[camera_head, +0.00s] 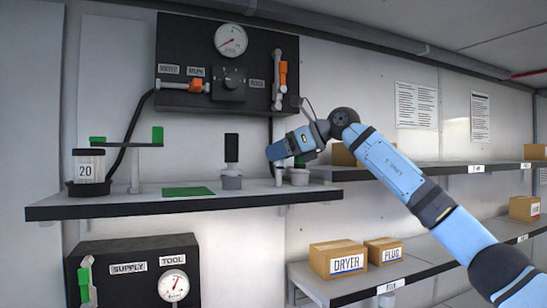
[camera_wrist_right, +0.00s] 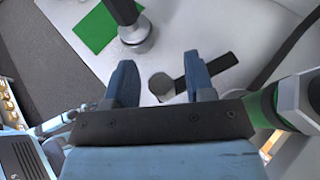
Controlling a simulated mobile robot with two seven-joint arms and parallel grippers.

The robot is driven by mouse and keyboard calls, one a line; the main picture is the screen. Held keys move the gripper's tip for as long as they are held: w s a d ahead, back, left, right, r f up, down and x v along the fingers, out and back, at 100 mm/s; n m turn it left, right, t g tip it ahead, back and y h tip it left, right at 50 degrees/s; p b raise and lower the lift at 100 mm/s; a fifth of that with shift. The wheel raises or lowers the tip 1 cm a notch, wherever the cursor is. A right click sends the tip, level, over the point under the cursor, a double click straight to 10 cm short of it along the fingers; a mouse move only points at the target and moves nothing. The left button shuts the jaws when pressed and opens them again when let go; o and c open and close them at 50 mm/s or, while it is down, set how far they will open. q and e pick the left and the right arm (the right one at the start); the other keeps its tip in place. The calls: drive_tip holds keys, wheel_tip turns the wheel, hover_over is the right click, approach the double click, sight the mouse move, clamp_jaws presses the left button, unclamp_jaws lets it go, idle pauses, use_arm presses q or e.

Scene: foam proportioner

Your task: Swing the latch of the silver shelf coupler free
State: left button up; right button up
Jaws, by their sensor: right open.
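My right gripper (camera_head: 272,153) reaches in from the right above the shelf and points left. In the wrist view its two fingers (camera_wrist_right: 161,80) stand apart with a gap between them. A small grey round part (camera_wrist_right: 160,84) shows in that gap, and a dark bar (camera_wrist_right: 208,70) lies beside it. I cannot tell whether they touch the fingers. A silver-grey fitting (camera_head: 231,182) stands on the shelf left of the gripper, with a dark upright plate (camera_head: 231,147) above it. A second grey fitting (camera_head: 298,176) sits below the gripper. Which part is the latch is unclear. My left gripper is out of view.
The upper shelf (camera_head: 110,207) carries a container marked 20 (camera_head: 88,167) and a green mat (camera_head: 188,191). A black panel (camera_head: 190,50) with a gauge and orange handles hangs above. Boxes marked DRYER (camera_head: 338,261) and PLUG (camera_head: 384,251) stand on the lower right shelf.

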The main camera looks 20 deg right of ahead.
drive_tip(key=b+v, duration=0.2)
drive_tip(key=v, duration=1)
drive_tip(key=shift+d, duration=0.2)
